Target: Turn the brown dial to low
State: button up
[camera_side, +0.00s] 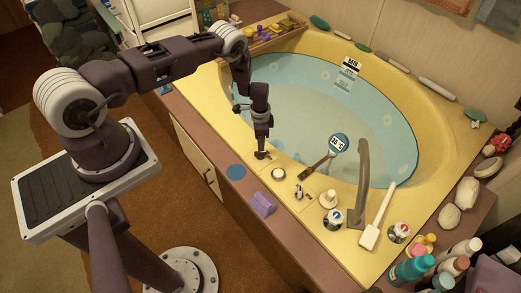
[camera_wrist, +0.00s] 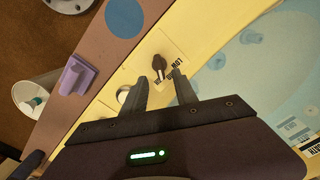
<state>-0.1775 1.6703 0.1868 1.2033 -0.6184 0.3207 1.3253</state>
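The brown dial (camera_side: 262,155) sits on the yellow tub rim, close to the rim's near edge. In the wrist view the brown dial (camera_wrist: 158,64) has a narrow grip on a round base, with small printed labels beside it; one seems to read HOT and the others are hard to read. My gripper (camera_side: 262,138) hangs nearly straight down above the dial in the side view. In the wrist view my gripper (camera_wrist: 162,79) is open, its fingers apart and empty, with the dial showing just beyond the gap between the tips. I cannot see any contact with the dial.
A white round knob (camera_side: 278,174) is beside the dial, near the left finger in the wrist view (camera_wrist: 122,95). A blue disc (camera_side: 236,172) and purple block (camera_side: 264,203) lie on the brown ledge.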

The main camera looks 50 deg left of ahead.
aim_at(260, 154)
notch_tip(260, 154, down, 6)
jog(key=shift+r, duration=0.1)
grip_shut()
